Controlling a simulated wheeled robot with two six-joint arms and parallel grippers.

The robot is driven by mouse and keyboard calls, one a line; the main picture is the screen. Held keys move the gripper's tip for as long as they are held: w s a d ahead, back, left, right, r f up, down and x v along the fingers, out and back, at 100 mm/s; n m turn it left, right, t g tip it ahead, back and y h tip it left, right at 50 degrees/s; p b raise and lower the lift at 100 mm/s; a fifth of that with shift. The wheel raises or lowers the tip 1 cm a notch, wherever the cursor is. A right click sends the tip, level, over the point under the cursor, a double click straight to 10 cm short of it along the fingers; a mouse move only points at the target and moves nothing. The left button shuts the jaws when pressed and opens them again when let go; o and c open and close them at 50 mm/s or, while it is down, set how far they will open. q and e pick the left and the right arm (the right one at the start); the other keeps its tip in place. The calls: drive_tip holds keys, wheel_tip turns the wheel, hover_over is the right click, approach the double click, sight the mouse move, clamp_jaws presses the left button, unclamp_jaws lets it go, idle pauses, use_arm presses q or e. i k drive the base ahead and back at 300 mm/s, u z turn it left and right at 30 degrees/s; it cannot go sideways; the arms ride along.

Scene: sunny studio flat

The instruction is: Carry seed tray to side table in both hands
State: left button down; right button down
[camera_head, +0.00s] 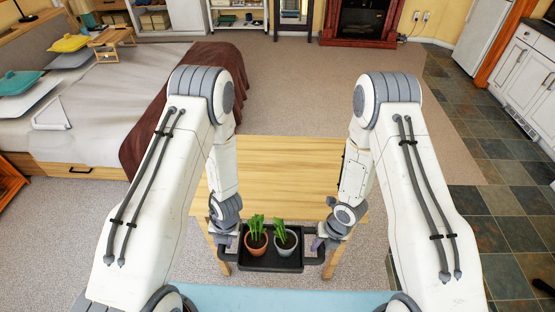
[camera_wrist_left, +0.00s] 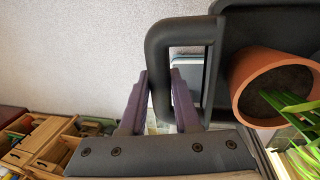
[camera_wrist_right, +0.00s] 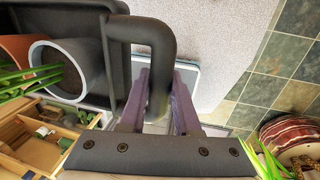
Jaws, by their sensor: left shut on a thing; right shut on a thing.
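The black seed tray (camera_head: 270,264) hangs level in front of the near edge of the wooden side table (camera_head: 275,175). It holds a terracotta pot (camera_head: 256,249) and a grey pot (camera_head: 285,252), both with green plants. My left gripper (camera_head: 229,239) is shut on the tray's left handle, and the left wrist view shows its purple fingers either side of the black handle bar (camera_wrist_left: 160,50). My right gripper (camera_head: 319,243) is shut on the right handle, whose bar (camera_wrist_right: 162,50) also passes between the fingers in the right wrist view. The tabletop's visible part is bare.
A pale blue surface (camera_head: 280,298) lies at the bottom, close to me. A bed (camera_head: 110,100) with a brown blanket stands at left. Carpet (camera_head: 300,90) is open beyond the table, with dark slate tiles (camera_head: 495,180) at right.

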sight(278, 171)
drive_tip(key=i, duration=1.25)
